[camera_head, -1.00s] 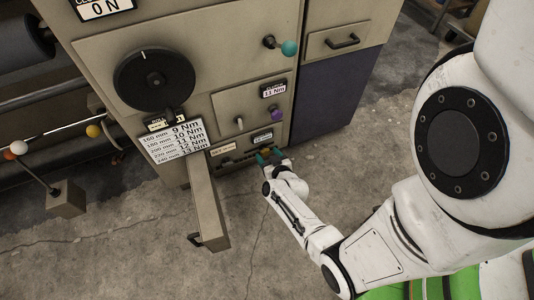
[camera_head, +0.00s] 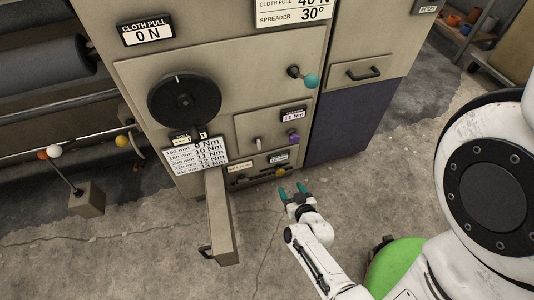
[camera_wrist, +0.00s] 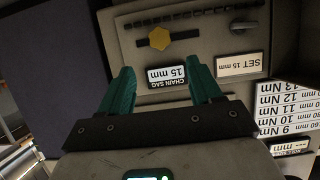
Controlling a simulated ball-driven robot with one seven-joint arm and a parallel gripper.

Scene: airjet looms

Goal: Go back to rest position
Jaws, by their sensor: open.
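My gripper (camera_head: 292,192) is open and empty, with two teal fingers apart. In the head view it is low in front of the loom cabinet (camera_head: 222,80), just off its lower right part. In the wrist view my gripper (camera_wrist: 165,88) faces the lower panel. There, a yellow hexagonal knob (camera_wrist: 160,38) sits beyond the fingers and a "CHAIN SAG 15 mm" label (camera_wrist: 167,74) shows between them. The fingers look apart from the knob and the panel.
A block with ball-tipped rods (camera_head: 87,199) is at left. The concrete floor (camera_head: 150,262) in front is bare.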

